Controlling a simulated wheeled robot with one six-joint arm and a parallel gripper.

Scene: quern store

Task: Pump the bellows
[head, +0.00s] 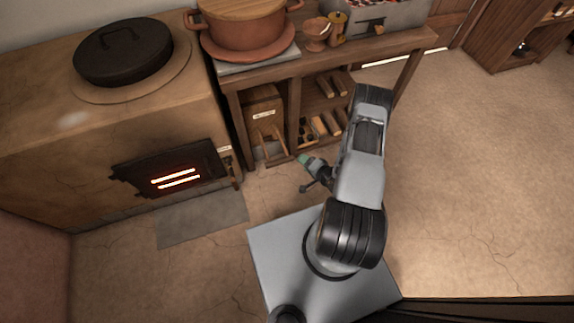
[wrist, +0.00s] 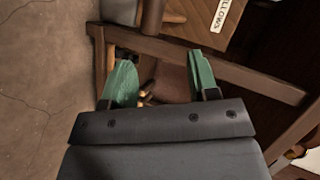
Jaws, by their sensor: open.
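The bellows (head: 262,98) is a wooden box under the side table, left of the shelves, with a pale label on its front. A light wooden frame (head: 268,147) stands below it, close to my gripper (head: 305,160). In the wrist view, part of the label (wrist: 226,14) shows at the top, with its end letters legible. My gripper (wrist: 162,78) is open, its green fingers apart. A brown wooden bar (wrist: 250,72) crosses just beyond the fingertips; I cannot tell whether it touches them. Nothing is seen gripped.
The stove (head: 60,145) with a glowing grate (head: 175,180) stands left of the bellows. The side table (head: 345,50) carries a clay pot (head: 245,32) and cups. Shelves (head: 325,100) with small items lie right of the bellows. The floor to the right is clear.

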